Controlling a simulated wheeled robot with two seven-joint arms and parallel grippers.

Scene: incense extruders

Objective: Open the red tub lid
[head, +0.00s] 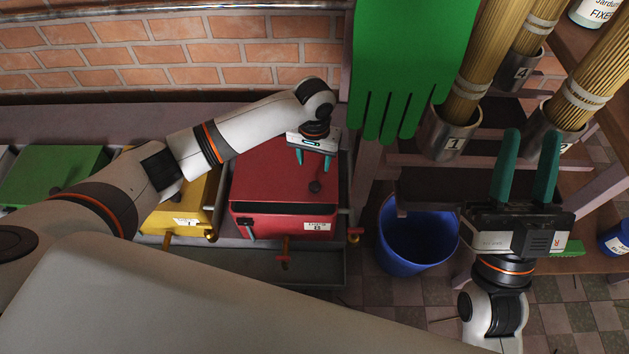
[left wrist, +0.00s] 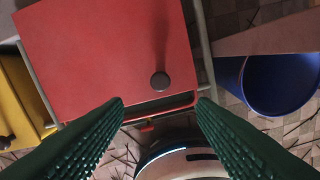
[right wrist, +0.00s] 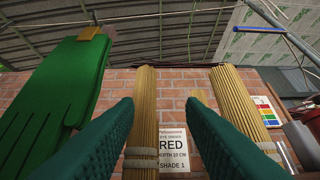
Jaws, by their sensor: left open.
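The red tub (head: 260,222) stands in the middle of the head view with its flat red lid (head: 268,175) lying closed over it. A dark round knob (head: 315,187) stands on the lid near its right side; the knob also shows in the left wrist view (left wrist: 160,81). My left gripper (head: 314,160) is open and empty above the back part of the lid, with its green fingers pointing down toward the knob, apart from it. My right gripper (head: 527,165) is open and empty at the right, in front of the stick holders, well away from the tub.
Yellow (head: 180,218) and green (head: 55,175) tubs stand left of the red one. A blue bucket (head: 415,240) is on the floor to the right. Metal cups of sticks (head: 448,135) and a hanging green glove (head: 405,60) are behind. A brick wall (head: 180,60) closes the back.

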